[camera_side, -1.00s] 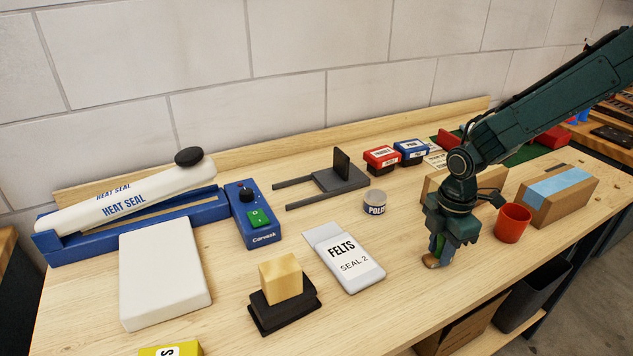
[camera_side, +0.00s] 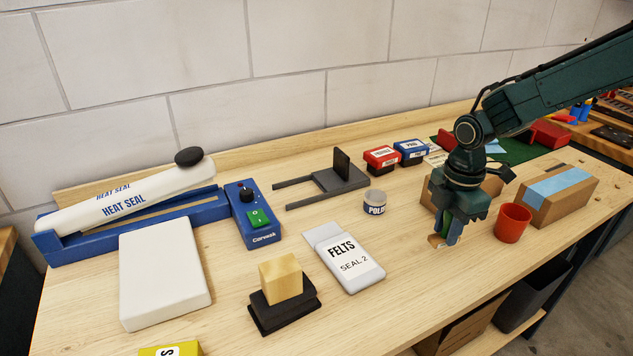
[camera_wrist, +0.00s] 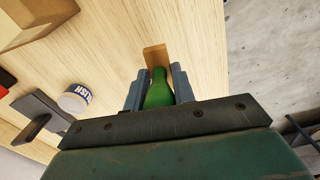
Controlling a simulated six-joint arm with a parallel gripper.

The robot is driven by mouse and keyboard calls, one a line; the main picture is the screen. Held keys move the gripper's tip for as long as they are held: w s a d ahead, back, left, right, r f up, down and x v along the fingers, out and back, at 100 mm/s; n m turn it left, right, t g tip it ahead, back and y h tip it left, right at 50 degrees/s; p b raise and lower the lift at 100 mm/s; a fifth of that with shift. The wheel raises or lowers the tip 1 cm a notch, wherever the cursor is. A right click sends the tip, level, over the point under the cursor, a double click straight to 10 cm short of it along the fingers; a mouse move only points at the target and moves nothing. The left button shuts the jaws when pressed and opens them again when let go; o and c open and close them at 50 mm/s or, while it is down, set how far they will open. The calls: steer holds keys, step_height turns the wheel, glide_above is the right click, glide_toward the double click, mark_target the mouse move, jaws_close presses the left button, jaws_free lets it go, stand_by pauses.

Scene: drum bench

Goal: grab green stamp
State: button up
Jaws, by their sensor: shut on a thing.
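The green stamp (camera_wrist: 158,90) shows in the wrist view as a green handle on a tan wooden base (camera_wrist: 155,56). My gripper (camera_wrist: 158,86) has one blue-grey finger on each side of the green handle and is shut on it. In the side view my gripper (camera_side: 446,236) is low over the bench, left of the red cup, and mostly hides the stamp. Only a bit of the wooden base (camera_side: 435,240) shows below the fingers. I cannot tell whether the base touches the bench.
A red cup (camera_side: 512,222) stands close on the right of my gripper. A taped cardboard box (camera_side: 558,195) is beyond it, and another box (camera_side: 428,190) is behind my gripper. A polish tin (camera_side: 375,202) and a felts packet (camera_side: 344,260) lie to the left. The bench's front edge is near.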

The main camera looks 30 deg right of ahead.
step_height(320, 180, up, 14)
steer(key=shift+r, duration=0.25)
stand_by(0.6)
